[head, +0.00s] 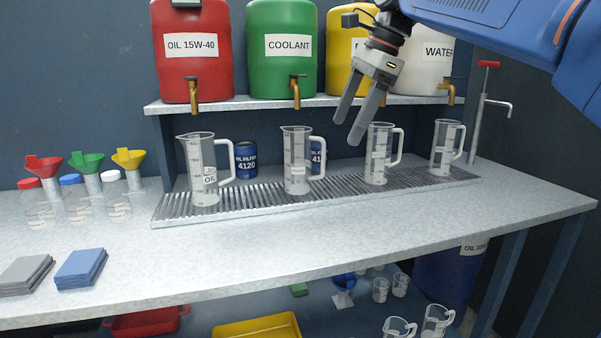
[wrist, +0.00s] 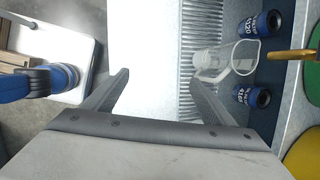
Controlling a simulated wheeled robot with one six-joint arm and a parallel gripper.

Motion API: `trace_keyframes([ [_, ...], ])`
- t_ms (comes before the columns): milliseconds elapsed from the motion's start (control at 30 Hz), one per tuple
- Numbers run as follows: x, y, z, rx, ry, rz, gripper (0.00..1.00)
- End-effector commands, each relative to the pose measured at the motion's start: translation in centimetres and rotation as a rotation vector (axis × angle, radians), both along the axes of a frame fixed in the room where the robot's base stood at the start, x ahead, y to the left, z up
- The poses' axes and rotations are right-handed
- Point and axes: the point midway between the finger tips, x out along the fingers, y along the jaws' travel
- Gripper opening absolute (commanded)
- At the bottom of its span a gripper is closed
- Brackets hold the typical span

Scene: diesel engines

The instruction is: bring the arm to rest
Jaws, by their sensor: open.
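My gripper (head: 353,120) hangs from the blue arm (head: 500,25) at the upper right in the head view. Its two grey fingers are apart and point down, with nothing between them. It is above the workbench, in front of the yellow tank. In the wrist view my gripper (wrist: 160,95) is open, with the pale bench top between its fingers.
Clear measuring jugs (head: 296,165) stand on a ribbed drip tray (head: 240,214). Tanks with brass taps, such as the green coolant tank (head: 283,75), stand on a shelf above. Funnels, bottles and folded cloths (head: 81,267) are at the left. The bench front (head: 330,245) is clear.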

Motion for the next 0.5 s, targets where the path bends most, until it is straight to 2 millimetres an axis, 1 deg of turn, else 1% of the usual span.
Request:
trace_keyframes([
  [33, -1.0, -1.0, -0.8, -0.014, -0.025, 0.031, 0.78],
  [167, -3.5, -3.6, -3.8, -0.070, -0.108, 0.155, 0.78],
  [267, -5.6, -5.7, -6.5, -0.121, -0.169, 0.260, 0.78],
  [467, -10.1, -9.5, -12.5, -0.239, -0.280, 0.480, 0.78],
  [500, -11.0, -10.3, -13.8, -0.265, -0.299, 0.525, 0.78],
])
